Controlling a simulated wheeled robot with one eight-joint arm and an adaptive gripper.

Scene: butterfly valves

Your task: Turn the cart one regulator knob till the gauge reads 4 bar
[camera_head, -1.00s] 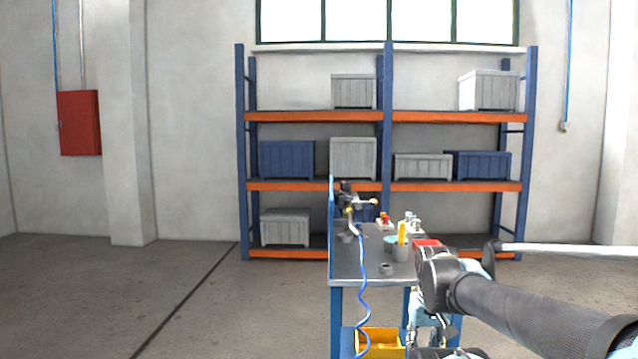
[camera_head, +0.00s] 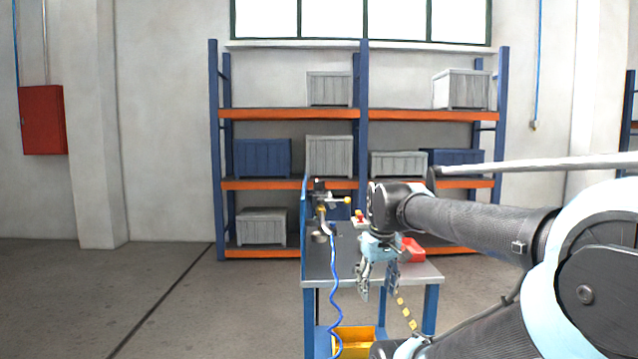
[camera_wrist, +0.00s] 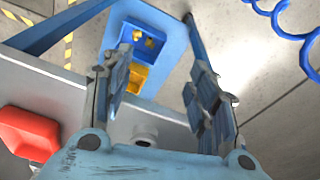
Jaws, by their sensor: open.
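The cart (camera_head: 318,268) has a grey top and a blue upright panel (camera_head: 304,225) on its left side. A small dark and metallic fitting assembly (camera_head: 321,197) with a yellow end (camera_head: 347,200) is mounted by the panel, above the top. A regulator knob and a gauge cannot be told apart there, and no gauge reading is legible. My gripper (camera_head: 378,284) points down near the cart's front, right of and nearer than the fittings, apart from them. In the wrist view my gripper (camera_wrist: 160,75) has its fingers spread, with nothing between them.
A blue coiled hose (camera_head: 335,275) hangs at the cart's front left; it also shows in the wrist view (camera_wrist: 290,30). A red bin (camera_head: 411,250) sits on the cart's right. A yellow bin (camera_head: 355,340) is below. A shelf rack (camera_head: 362,120) stands behind. The floor at left is clear.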

